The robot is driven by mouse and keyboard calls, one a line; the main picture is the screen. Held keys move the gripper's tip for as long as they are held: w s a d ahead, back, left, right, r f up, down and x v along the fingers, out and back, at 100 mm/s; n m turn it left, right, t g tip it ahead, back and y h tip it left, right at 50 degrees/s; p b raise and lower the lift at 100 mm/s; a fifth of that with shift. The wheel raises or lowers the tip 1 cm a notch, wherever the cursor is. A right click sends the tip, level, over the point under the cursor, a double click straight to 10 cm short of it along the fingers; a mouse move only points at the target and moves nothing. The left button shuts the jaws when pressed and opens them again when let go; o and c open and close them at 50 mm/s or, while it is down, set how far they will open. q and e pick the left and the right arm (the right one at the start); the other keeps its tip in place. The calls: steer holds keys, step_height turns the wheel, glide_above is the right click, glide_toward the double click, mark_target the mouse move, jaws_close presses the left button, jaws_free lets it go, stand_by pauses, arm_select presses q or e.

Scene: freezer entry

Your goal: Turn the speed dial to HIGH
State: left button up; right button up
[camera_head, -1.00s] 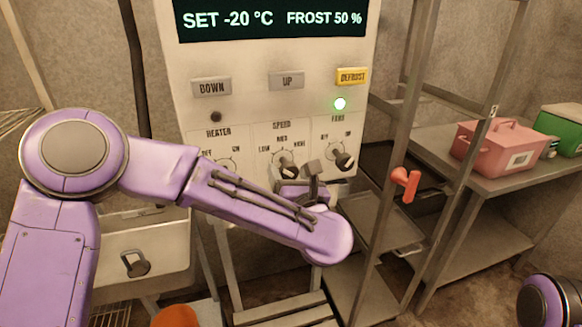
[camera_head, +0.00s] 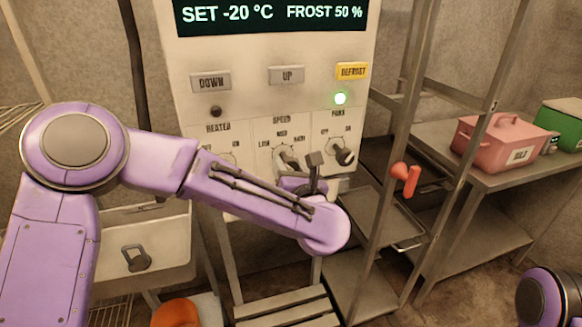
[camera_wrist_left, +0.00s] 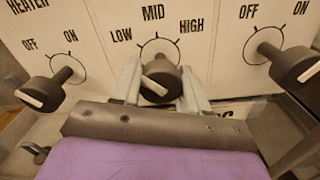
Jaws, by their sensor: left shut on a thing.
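The speed dial (camera_head: 289,163) is a dark knob on the pale control panel, under the word SPEED, with LOW, MID and HIGH around it. It shows closely in the left wrist view (camera_wrist_left: 161,76), with a white line slanting down to the right on its front. I cannot tell surely which mark it points to. My left gripper (camera_head: 291,173) is shut on this dial. In the left wrist view its two pale fingers (camera_wrist_left: 161,88) flank the knob. My arm partly hides the lower panel in the head view. My right gripper is out of view.
The heater dial (camera_wrist_left: 46,88) is left of the speed dial and the fan dial (camera_head: 344,154) is right of it. A metal rack with a red handle (camera_head: 405,178) stands close on the right. A pink box (camera_head: 500,143) sits on the bench behind.

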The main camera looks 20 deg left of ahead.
arm_select(q)
steer(key=m, duration=0.5)
steer(key=shift+s+f, duration=0.1)
steer(key=m+p, duration=0.1)
steer(key=m, duration=0.3)
steer(key=shift+p, duration=0.35)
steer(key=m+p, duration=0.2)
steer(key=m, duration=0.3)
steer(key=m+p, duration=0.3)
steer(key=m, duration=0.2)
steer(key=o, duration=1.1)
steer(key=shift+a+r, duration=0.1)
steer(key=shift+r, duration=0.1)
steer(key=shift+c, duration=0.2)
